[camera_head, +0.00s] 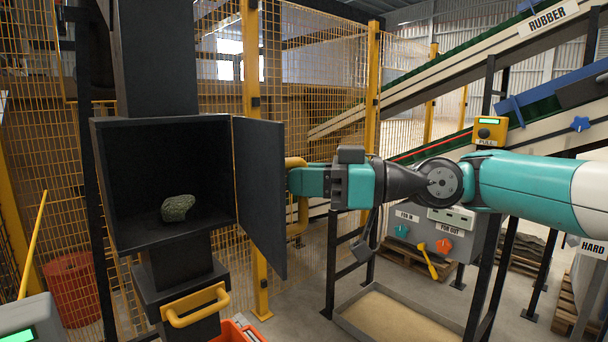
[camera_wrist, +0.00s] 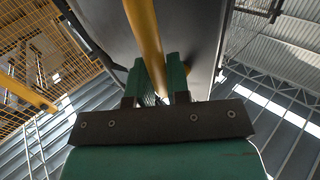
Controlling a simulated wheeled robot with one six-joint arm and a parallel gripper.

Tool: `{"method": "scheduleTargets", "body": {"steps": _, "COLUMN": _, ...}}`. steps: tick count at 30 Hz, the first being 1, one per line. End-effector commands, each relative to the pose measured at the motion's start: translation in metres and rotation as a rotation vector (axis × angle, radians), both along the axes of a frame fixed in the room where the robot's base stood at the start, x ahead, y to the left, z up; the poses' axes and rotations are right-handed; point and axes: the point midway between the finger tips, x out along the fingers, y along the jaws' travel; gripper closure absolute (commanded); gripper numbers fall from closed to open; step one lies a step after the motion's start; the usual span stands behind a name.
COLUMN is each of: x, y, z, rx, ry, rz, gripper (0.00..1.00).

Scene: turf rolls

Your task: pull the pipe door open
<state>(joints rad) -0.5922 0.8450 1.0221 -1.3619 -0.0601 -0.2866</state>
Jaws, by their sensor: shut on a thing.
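The pipe door (camera_head: 260,190) is a dark flat panel hinged at the right side of a dark box on a square pipe (camera_head: 156,60). It stands open, swung outward to the right. Its yellow handle (camera_head: 297,200) is on the door's outer face. My gripper (camera_head: 293,180) reaches in from the right and is shut on the handle. In the wrist view, the green fingers (camera_wrist: 160,80) are on both sides of the yellow bar (camera_wrist: 143,35), with the dark door (camera_wrist: 190,40) behind. Inside the box lies a grey-green lump (camera_head: 177,208).
A yellow lower handle (camera_head: 195,305) sits below the box, above an orange bin (camera_head: 238,332). Wire fencing (camera_head: 310,80) stands behind. A sand tray (camera_head: 395,318) lies on the floor, and a control box (camera_head: 440,235) with knobs stands behind my arm.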

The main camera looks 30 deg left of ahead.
Motion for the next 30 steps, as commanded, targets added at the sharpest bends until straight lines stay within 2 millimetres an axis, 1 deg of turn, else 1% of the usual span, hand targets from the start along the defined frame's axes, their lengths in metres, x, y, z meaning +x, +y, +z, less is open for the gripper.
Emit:
{"method": "scheduleTargets", "body": {"steps": 1, "x": 0.0003, "y": 0.001, "z": 0.0067, "rx": 0.012, "ry": -0.004, "rz": 0.005, "gripper": 1.0}}
{"method": "scheduleTargets", "body": {"steps": 17, "x": -0.0048, "y": 0.0048, "z": 0.0078, "rx": 0.013, "ry": -0.006, "rz": 0.035, "gripper": 1.0}}
{"method": "scheduleTargets", "body": {"steps": 18, "x": -0.0049, "y": 0.0046, "z": 0.008, "rx": 0.013, "ry": -0.006, "rz": 0.035, "gripper": 0.74}}
{"method": "scheduleTargets", "body": {"steps": 20, "x": -0.0048, "y": 0.0041, "z": 0.0081, "rx": 0.013, "ry": -0.006, "rz": 0.035, "gripper": 0.6}}
{"method": "scheduleTargets", "body": {"steps": 21, "x": -0.0046, "y": 0.0036, "z": 0.0082, "rx": 0.013, "ry": -0.006, "rz": 0.035, "gripper": 0.59}}
{"method": "scheduleTargets", "body": {"steps": 30, "x": -0.0023, "y": -0.0003, "z": 0.0082, "rx": 0.014, "ry": -0.006, "rz": 0.032, "gripper": 0.59}}
